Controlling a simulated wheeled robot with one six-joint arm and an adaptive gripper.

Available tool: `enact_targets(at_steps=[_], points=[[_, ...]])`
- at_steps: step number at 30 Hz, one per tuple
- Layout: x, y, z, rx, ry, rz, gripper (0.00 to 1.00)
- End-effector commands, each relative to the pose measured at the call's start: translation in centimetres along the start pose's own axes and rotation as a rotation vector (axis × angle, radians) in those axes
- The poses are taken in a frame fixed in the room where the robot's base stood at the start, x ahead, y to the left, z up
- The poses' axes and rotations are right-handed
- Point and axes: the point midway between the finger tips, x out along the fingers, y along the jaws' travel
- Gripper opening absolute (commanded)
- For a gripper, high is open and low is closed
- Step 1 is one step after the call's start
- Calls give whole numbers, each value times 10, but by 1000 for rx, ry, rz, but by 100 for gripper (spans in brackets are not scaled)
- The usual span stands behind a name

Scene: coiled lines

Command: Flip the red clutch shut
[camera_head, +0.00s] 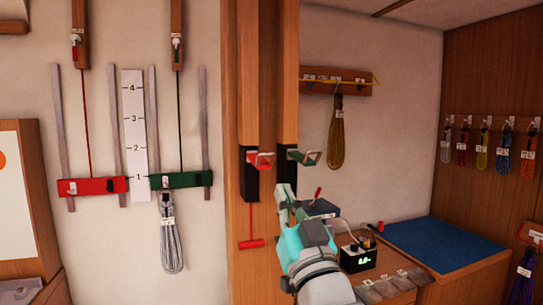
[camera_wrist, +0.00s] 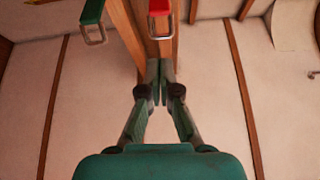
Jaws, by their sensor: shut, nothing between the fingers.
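The red clutch (camera_head: 261,160) is a red lever with a metal loop at its end, on a black mount on the left wooden post. Its lever sticks out from the post. In the wrist view the red clutch (camera_wrist: 160,10) is at the top, just beyond my fingertips. The matching green clutch (camera_head: 303,157) is beside it on the right post, and it shows at the upper left of the wrist view (camera_wrist: 92,18). My gripper (camera_head: 286,190) is shut and empty, below the two clutches and apart from them. The gripper fingertips (camera_wrist: 153,72) meet in front of the wood.
A red T-handle (camera_head: 252,243) hangs on a red line below the red clutch. Left on the wall are a red block (camera_head: 92,187), a green block (camera_head: 181,180) and a numbered scale (camera_head: 133,125). A bench with a blue mat (camera_head: 425,242) and a black display box (camera_head: 357,258) is at right.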

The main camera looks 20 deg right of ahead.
Motion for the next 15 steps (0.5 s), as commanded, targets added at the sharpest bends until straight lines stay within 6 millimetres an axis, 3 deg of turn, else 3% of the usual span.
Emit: enact_targets(at_steps=[1,6,15], points=[[6,-1,-13,2,17,0,0],[17,-2,-40,6,42,0,0],[20,-3,-50,8,51,1,0]])
